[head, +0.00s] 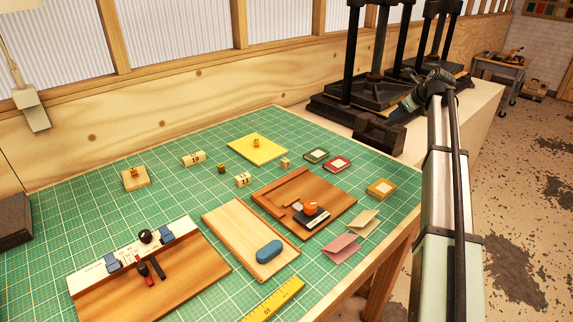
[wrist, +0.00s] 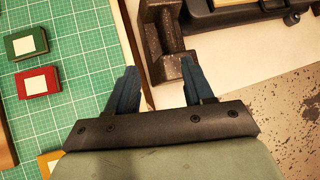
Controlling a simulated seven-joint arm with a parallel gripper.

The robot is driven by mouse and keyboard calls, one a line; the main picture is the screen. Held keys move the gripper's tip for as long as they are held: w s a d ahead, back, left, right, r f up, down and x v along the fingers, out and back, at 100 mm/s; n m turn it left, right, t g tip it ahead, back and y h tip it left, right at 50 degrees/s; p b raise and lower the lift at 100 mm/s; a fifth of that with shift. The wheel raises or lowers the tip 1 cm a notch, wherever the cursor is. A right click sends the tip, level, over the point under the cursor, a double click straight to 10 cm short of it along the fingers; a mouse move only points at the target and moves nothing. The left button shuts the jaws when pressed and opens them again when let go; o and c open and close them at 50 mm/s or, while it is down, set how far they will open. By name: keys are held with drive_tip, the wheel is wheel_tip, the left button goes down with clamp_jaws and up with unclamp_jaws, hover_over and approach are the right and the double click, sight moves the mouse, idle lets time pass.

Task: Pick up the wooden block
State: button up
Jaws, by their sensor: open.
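Several small wooden pieces lie on the green gridded mat (head: 75,215) in the head view, and I cannot tell which one the task names. A small pale block (head: 285,163) sits right of the middle. A block marked 11 (head: 243,180) is to its left, and a cream piece marked 10 (head: 194,159) lies farther left. A square wooden piece with a knob (head: 135,178) is at the far left. My gripper (head: 400,109) is beyond the mat's right side, by the black press. In the wrist view my gripper (wrist: 157,72) is open and empty.
Black presses (head: 375,85) stand behind the gripper. A green box (wrist: 26,43) and a red box (wrist: 38,83) lie left of the fingers. A wooden tray (head: 235,225) holds a blue oval piece (head: 269,251). A wooden jig (head: 300,187) has an orange knob. Bare mat lies at far left.

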drive_tip(key=a+g, duration=0.2)
drive_tip(key=a, duration=0.7)
drive_tip(key=n+g+h, duration=0.1)
drive_tip(key=g+h, duration=0.2)
drive_tip(key=g, duration=0.3)
hover_over(285, 160)
drive_tip(key=f, duration=0.1)
wheel_tip(285, 160, down, 13)
drive_tip(key=shift+f, duration=0.1)
drive_tip(key=shift+c, duration=0.3)
clamp_jaws()
